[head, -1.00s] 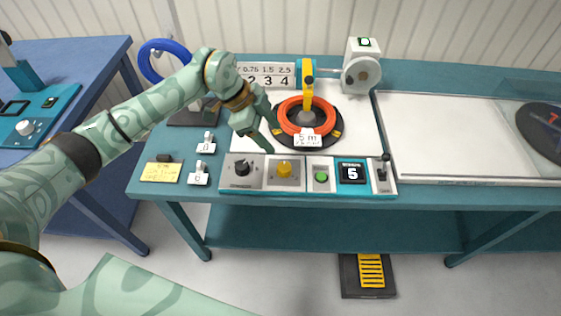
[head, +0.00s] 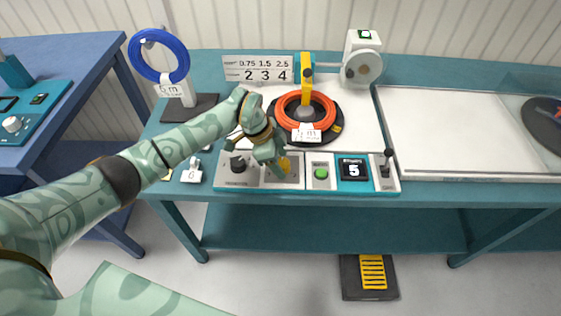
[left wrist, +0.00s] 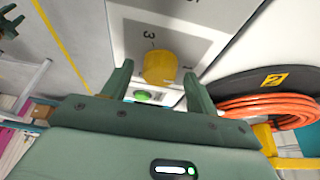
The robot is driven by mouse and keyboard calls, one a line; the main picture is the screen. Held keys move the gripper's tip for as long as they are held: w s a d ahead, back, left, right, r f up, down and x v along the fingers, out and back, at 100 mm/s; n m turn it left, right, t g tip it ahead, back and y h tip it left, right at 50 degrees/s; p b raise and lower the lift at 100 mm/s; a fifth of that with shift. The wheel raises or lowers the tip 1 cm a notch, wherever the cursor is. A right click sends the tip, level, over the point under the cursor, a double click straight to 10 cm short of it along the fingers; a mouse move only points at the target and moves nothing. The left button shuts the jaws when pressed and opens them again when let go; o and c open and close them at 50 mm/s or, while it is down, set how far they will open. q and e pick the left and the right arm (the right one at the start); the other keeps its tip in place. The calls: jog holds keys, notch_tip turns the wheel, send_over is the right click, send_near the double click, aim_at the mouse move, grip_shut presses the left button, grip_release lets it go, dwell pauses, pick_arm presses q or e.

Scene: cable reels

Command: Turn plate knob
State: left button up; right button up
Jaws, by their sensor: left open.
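A yellow knob (head: 284,165) sits on the front control panel (head: 222,182), right of a black knob (head: 238,164). In the head view my left gripper (head: 277,170) is over the yellow knob and partly hides it. In the left wrist view the yellow knob (left wrist: 159,67) shows between the tips of my open left gripper (left wrist: 157,70), with a printed 3 on the plate near it. I cannot tell if the fingers touch the knob. The knob labels in the head view are too small to read. My right gripper is not in view.
A green button (head: 321,173), a display (head: 353,170) reading 5 and a lever switch (head: 385,168) are to the right on the panel. An orange cable coil (head: 289,103) lies on the black turntable behind. A blue coil (head: 183,58) hangs on a stand at back left.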

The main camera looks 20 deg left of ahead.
pick_arm(q)
jog(key=shift+d+f, duration=0.15)
jog(key=shift+f, duration=0.1)
jog(key=c, duration=1)
